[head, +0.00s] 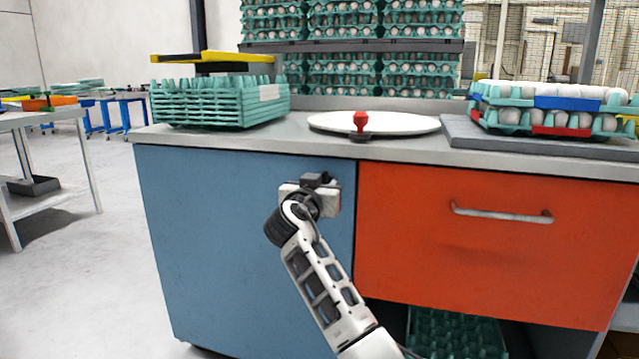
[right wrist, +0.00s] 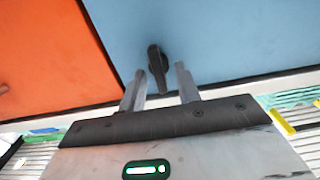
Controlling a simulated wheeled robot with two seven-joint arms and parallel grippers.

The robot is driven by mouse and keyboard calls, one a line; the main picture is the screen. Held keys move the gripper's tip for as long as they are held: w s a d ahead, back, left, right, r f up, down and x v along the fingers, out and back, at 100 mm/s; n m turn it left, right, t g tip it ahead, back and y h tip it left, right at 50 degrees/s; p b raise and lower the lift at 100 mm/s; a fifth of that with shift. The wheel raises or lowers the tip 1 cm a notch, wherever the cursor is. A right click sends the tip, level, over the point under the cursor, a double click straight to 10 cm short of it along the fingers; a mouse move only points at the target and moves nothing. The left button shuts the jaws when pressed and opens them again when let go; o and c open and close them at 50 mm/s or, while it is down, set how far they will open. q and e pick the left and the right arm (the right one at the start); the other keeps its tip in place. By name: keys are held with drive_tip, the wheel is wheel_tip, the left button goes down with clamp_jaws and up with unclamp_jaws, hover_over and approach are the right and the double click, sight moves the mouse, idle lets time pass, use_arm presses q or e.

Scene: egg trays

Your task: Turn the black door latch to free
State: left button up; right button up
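The black door latch (right wrist: 157,66) is on the blue door (right wrist: 200,35), near the door's edge beside the orange panel. In the right wrist view its lever reaches down between the two fingers of my right gripper (right wrist: 160,83). The fingers are apart, with a gap on each side of the lever. In the head view my right gripper (head: 318,185) is at the upper right of the blue door (head: 220,240) and hides the latch. My left gripper is in neither view.
An orange drawer front (head: 500,265) with a metal handle (head: 500,214) is right of the blue door. On the counter (head: 300,143) are stacked green trays (head: 215,103), a white round plate (head: 400,123) with a red knob (head: 360,121), and egg trays (head: 550,118).

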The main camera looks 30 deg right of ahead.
drive_tip(key=c, duration=0.7)
